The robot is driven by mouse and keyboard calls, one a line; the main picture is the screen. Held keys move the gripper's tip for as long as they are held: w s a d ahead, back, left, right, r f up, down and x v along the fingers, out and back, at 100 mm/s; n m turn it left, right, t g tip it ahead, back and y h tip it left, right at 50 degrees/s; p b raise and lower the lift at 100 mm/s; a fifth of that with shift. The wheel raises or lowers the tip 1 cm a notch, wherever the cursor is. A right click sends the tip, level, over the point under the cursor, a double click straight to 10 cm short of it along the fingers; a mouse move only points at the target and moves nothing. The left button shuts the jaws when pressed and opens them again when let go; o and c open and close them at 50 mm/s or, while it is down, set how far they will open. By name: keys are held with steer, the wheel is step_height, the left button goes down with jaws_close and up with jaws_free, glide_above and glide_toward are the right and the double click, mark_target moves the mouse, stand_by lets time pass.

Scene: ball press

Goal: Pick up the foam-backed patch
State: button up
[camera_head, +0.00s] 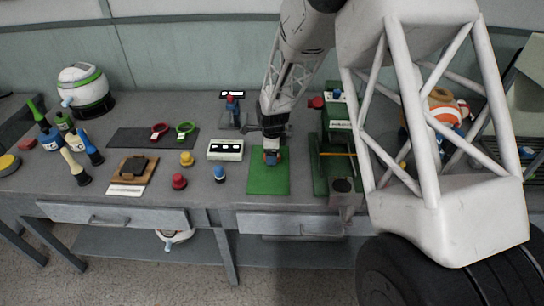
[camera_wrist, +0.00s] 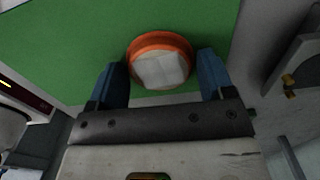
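A round piece with an orange rim and a pale face marked in squares (camera_wrist: 161,68) lies on the green mat in the wrist view. It may be the foam-backed patch; I cannot tell for sure. My gripper (camera_wrist: 161,62) is open, its two blue fingers standing at the left and right of this piece. I cannot tell whether either finger touches it. In the head view my gripper (camera_head: 271,157) is low over the green mat (camera_head: 268,182) and largely hides the piece. A dark pad (camera_head: 133,166) lies on a wooden board at the left of the bench.
A white panel box (camera_head: 225,150) stands left of the mat and a green machine frame (camera_head: 335,135) close at its right. Red (camera_head: 179,181), yellow (camera_head: 187,159) and blue (camera_head: 219,173) knobs stand to the left. My arm blocks the right side.

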steer(key=c, duration=0.6)
steer(key=shift+r, duration=0.15)
steer(key=shift+r, duration=0.5)
steer(key=shift+s+d+r, duration=0.1)
steer(key=shift+s+r, duration=0.05)
steer(key=shift+r, duration=0.45)
steer(key=shift+s+r, duration=0.15)
steer(key=shift+r, duration=0.45)
steer(key=s+d, duration=0.1)
steer(key=s, duration=0.4)
steer(key=s+d+r, duration=0.1)
steer(key=s, duration=0.4)
steer(key=s+d, duration=0.2)
steer(key=s, duration=0.3)
steer(key=shift+r, duration=0.15)
steer(key=shift+w, duration=0.1)
